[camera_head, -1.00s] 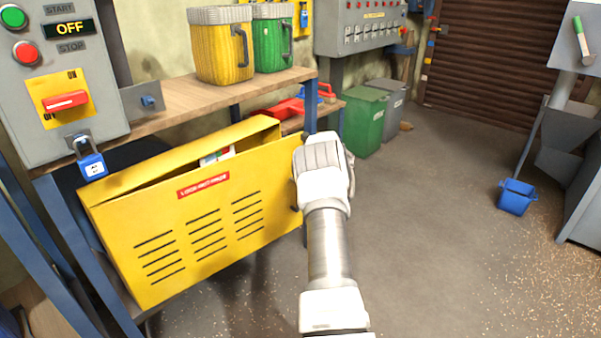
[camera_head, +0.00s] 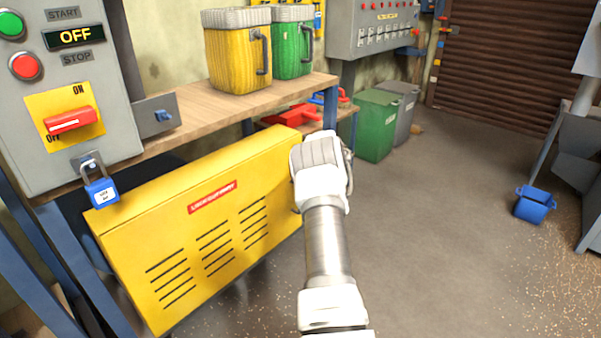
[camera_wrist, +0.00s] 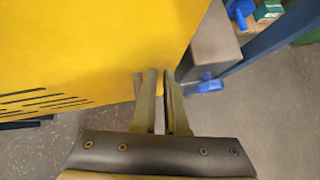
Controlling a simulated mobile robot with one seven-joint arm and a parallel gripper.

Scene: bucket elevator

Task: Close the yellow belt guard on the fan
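The yellow belt guard (camera_head: 200,225), with a red label and dark vent slots, hangs below the wooden bench on the left. My gripper is hidden behind my own wrist in the head view, at the guard's right edge. In the wrist view my gripper (camera_wrist: 160,75) has its two fingers close together, a narrow gap between them, at the lower edge of the guard (camera_wrist: 90,50). A bit of yellow shows between the fingers; I cannot tell whether they grip it. The fan is hidden.
A control box (camera_head: 70,90) reading OFF, with a blue padlock (camera_head: 101,187), is at left. Yellow (camera_head: 237,50) and green (camera_head: 292,45) containers stand on the bench (camera_head: 190,110). A green bin (camera_head: 375,125) is behind.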

